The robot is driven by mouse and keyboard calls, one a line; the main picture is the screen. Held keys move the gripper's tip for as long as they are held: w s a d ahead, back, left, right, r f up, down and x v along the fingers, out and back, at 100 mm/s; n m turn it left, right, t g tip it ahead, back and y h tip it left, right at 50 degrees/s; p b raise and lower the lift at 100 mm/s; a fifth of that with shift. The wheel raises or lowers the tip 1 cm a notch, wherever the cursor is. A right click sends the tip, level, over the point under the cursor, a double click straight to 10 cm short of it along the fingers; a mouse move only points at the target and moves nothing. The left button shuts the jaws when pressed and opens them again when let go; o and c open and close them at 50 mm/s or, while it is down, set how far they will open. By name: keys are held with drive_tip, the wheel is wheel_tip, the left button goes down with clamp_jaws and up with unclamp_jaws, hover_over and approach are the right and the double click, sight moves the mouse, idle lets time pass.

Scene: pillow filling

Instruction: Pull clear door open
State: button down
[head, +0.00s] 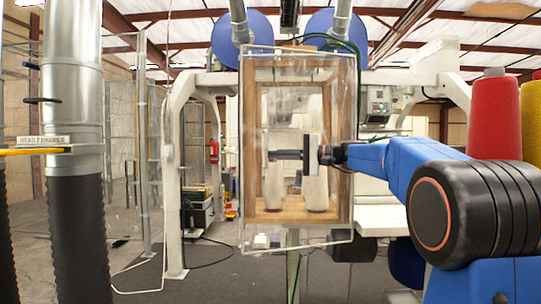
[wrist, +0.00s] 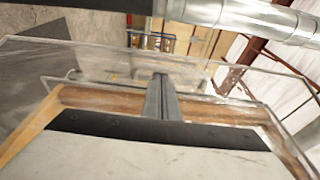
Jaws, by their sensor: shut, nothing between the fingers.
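The clear door (head: 342,232) is a tall transparent panel in the centre of the head view, in front of a wood-framed box (head: 247,135). Its outline looks slightly skewed against the frame; I cannot tell how far it stands from the box. My gripper (head: 274,154) comes from the right and overlaps the middle of the panel, fingers pointing left. In the wrist view my gripper (wrist: 160,82) has its fingers together, with nothing between them. Clear panel edges (wrist: 230,65) cross near the fingertips. Contact with the door is unclear, and I cannot make out a handle.
Two pale bottle-shaped objects (head: 315,192) show through the panel. White machine frames (head: 180,190) stand on both sides. Large silver and black ducting (head: 75,120) is at the left. Red (head: 493,115) and yellow (head: 530,120) cones stand at the right. Dark floor lies below.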

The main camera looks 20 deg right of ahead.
drive_tip(key=s+d+n+g+y, duration=0.1)
drive_tip(key=s+d+g, duration=0.1)
drive_tip(key=s, duration=1)
drive_tip(key=shift+d, duration=0.65)
